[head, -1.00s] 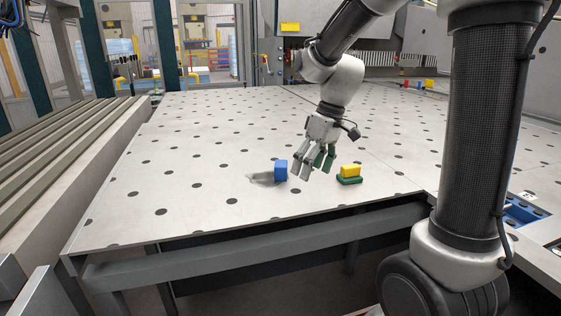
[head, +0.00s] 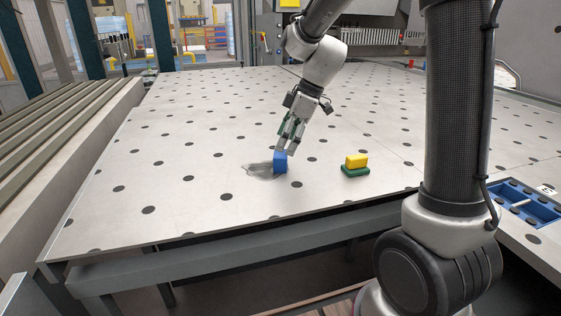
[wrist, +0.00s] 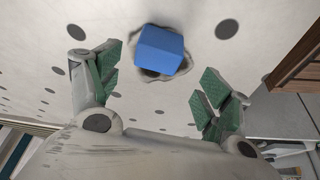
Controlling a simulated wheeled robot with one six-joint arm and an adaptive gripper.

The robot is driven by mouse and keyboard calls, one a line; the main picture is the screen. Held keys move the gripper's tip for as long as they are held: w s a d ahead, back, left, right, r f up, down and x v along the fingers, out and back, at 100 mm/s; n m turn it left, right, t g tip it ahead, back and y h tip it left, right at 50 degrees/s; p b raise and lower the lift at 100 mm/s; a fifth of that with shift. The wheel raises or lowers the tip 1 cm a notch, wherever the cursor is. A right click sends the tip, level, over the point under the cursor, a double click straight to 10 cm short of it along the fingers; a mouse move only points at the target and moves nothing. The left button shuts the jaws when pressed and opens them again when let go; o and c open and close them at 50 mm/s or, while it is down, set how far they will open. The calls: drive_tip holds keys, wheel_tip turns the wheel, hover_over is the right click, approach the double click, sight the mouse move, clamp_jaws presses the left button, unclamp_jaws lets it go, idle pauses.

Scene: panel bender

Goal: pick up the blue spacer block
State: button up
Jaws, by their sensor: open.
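The blue spacer block (head: 280,163) stands on the perforated table, at the right end of a dark grey patch. My gripper (head: 287,145) is right at the block in the head view, its fingers just above and behind the block's top. In the wrist view the blue block (wrist: 160,50) lies ahead of the fingers, between their lines. My gripper (wrist: 155,75) is open there, with green finger pads on the left and right and nothing between them. I cannot tell whether a finger touches the block.
A yellow block (head: 357,160) sits on a green block (head: 355,171) to the right. A blue tray (head: 522,205) lies at the right edge. The perforated table (head: 210,125) is otherwise clear around the blue block, and its front edge is close by.

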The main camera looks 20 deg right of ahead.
sight(280, 153)
drive_tip(key=x, duration=0.5)
drive_tip(key=shift+w+d+f, duration=0.15)
drive_tip(key=shift+w+f, duration=0.05)
drive_tip(key=shift+f, duration=0.05)
drive_tip(key=c, duration=1.2)
